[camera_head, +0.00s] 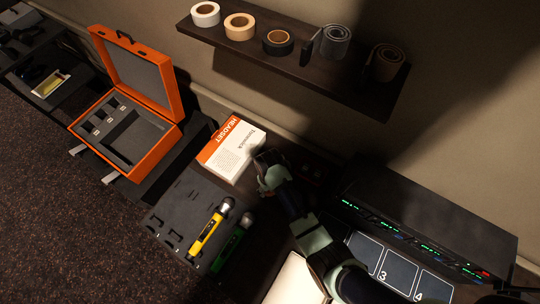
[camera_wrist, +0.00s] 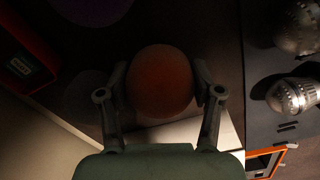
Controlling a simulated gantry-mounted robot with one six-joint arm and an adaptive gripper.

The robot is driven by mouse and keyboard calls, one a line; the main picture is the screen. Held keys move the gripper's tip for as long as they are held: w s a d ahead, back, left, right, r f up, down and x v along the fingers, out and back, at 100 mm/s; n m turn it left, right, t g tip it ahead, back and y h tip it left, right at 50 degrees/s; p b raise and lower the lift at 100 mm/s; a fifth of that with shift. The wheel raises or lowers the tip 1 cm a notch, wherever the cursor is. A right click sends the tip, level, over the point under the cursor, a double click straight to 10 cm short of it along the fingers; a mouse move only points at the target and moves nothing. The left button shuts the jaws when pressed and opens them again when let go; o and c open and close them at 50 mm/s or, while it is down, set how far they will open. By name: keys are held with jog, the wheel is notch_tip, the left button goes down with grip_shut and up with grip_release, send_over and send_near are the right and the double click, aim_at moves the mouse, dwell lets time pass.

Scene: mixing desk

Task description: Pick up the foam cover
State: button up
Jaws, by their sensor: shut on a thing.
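The foam cover (camera_wrist: 160,80) is a round, dull orange-red ball in the wrist view. It sits between the two fingers of my gripper (camera_wrist: 160,92), which is shut on it. In the head view my gripper (camera_head: 268,160) is beside the right end of the white and orange headset box (camera_head: 233,150), over the dark desk. The foam cover cannot be made out there, hidden by the gripper. The wrist view is dark, so I cannot tell whether the cover touches the surface below.
A yellow microphone (camera_head: 209,234) and a green one (camera_head: 232,246) lie at the grey foam tray (camera_head: 180,212). An open orange case (camera_head: 150,155) is at the left. A rack unit (camera_head: 430,225) stands right of my arm. A shelf (camera_head: 300,68) with tape rolls hangs above.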

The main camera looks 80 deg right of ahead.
notch_tip(320, 180, up, 18)
jog(key=p, duration=0.6)
jog(key=shift+r, duration=0.15)
